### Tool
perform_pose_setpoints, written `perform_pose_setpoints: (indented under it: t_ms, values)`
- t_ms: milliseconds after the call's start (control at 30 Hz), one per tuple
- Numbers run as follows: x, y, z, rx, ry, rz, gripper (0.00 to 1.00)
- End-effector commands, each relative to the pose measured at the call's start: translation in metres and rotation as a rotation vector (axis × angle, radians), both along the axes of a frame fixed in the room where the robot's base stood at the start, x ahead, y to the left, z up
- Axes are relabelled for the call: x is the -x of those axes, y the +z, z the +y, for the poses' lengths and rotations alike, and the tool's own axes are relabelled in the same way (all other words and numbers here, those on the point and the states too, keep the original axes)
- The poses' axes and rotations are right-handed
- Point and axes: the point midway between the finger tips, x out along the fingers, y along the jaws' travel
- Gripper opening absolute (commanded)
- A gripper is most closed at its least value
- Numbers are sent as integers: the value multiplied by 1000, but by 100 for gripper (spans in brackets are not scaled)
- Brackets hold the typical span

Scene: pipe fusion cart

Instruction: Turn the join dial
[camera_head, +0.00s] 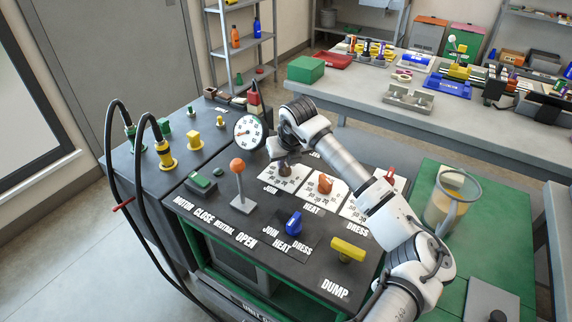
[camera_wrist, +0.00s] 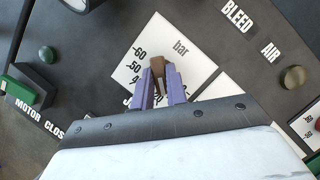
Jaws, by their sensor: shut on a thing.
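The join dial is a brown knob (camera_wrist: 158,66) on a white scale plate (camera_wrist: 184,48) marked in bar in the wrist view. The plate's lower lettering is partly covered by my gripper. In the head view the plate (camera_head: 272,184) is the leftmost of three on the cart's dark top. My gripper (camera_wrist: 162,84) has two purple fingers, one on each side of the brown knob, and is shut on it. In the head view my gripper (camera_head: 284,167) points down at the plate, and the knob is mostly hidden beneath it.
To the right are the orange heat dial (camera_head: 325,184) and the red dress dial (camera_head: 389,174). A lever with an orange ball (camera_head: 237,166) stands up at left. A blue selector (camera_head: 293,223) and a yellow dump knob (camera_head: 347,249) are in front. A round gauge (camera_head: 250,132) stands behind.

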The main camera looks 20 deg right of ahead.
Motion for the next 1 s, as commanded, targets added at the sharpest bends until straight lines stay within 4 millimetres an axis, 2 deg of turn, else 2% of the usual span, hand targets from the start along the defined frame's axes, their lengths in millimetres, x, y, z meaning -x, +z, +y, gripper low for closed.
perform_pose_setpoints:
  t_ms: [67, 600, 1000]
  values:
    - [0, -5, 0, 5, -57, -2, 0]
    - [-1, -3, 3, 2, -469, -3, 0]
    - [-2, 0, 4, 1, -595, -3, 0]
